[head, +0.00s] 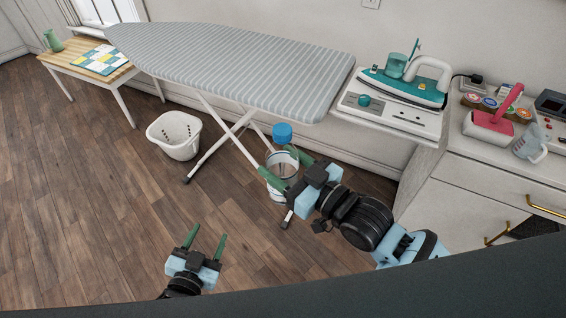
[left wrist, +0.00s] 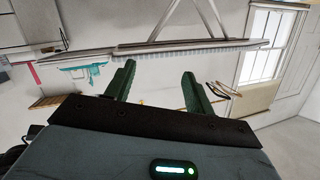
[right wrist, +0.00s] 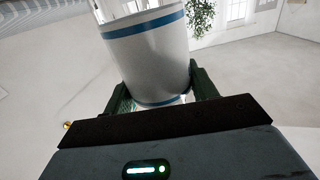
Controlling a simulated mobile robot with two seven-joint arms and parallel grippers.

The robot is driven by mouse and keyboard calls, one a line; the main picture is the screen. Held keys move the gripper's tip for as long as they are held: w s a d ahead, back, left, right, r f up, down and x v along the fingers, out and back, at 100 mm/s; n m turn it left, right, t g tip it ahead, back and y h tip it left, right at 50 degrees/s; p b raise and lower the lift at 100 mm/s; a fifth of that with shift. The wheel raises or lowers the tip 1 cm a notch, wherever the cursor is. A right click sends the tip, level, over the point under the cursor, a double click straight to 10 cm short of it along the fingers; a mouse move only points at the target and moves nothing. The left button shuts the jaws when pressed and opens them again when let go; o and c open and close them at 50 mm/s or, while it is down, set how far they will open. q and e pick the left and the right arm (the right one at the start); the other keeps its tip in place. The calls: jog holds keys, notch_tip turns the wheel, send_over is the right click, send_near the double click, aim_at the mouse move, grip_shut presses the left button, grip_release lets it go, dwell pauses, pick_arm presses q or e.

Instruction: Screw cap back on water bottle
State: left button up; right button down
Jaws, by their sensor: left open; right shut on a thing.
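A water bottle (head: 283,166) with a pale, banded body stands upright in the air in front of the ironing board. A blue cap (head: 282,133) sits at its top end; how firmly it is seated cannot be told. My right gripper (head: 284,167) is shut around the bottle's body. In the right wrist view the white bottle with blue bands (right wrist: 150,55) is between the two fingers, and its top is out of frame. My left gripper (head: 207,238) is open and empty, low and left of the bottle; its spread fingers also show in the left wrist view (left wrist: 158,85).
A striped ironing board (head: 230,65) stands behind the bottle. An iron (head: 405,85) rests at its right end. A white basket (head: 174,136) is on the floor. A counter (head: 470,165) is at right. Open floor lies at left.

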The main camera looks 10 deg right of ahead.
pick_arm(q)
jog(key=s+a+f+n+g+y, duration=0.1)
jog(key=s+a+f+g, duration=0.1)
jog(key=s, duration=0.4)
jog(key=s+a+f+n+g+y, duration=0.1)
jog(key=s+a+f+n+g, duration=0.1)
jog(key=s+f, duration=0.3)
jog(key=s+a+f+n+g+y, duration=0.1)
jog(key=s+a+f+n+g, duration=0.1)
jog(key=s, duration=0.7)
notch_tip(320, 180, down, 2)
jog(key=shift+a, duration=0.55)
pick_arm(e)
jog(key=shift+r, duration=0.1)
jog(key=shift+s+d+r+m+t+h, duration=0.2)
jog(key=shift+d+m+t+h, duration=0.1)
jog(key=shift+d+h, duration=0.1)
jog(key=s+d+m+t+h, duration=0.1)
jog(key=s+d+m+h, duration=0.1)
jog(key=d+h, duration=0.3)
jog(key=s+d+f+m+t+h, duration=0.1)
jog(key=d+m+h, duration=0.4)
jog(key=d, duration=0.5)
jog(key=shift+s+f+t+h, duration=0.2)
jog(key=shift+s+t+h, duration=0.2)
jog(key=shift+s+t, duration=0.65)
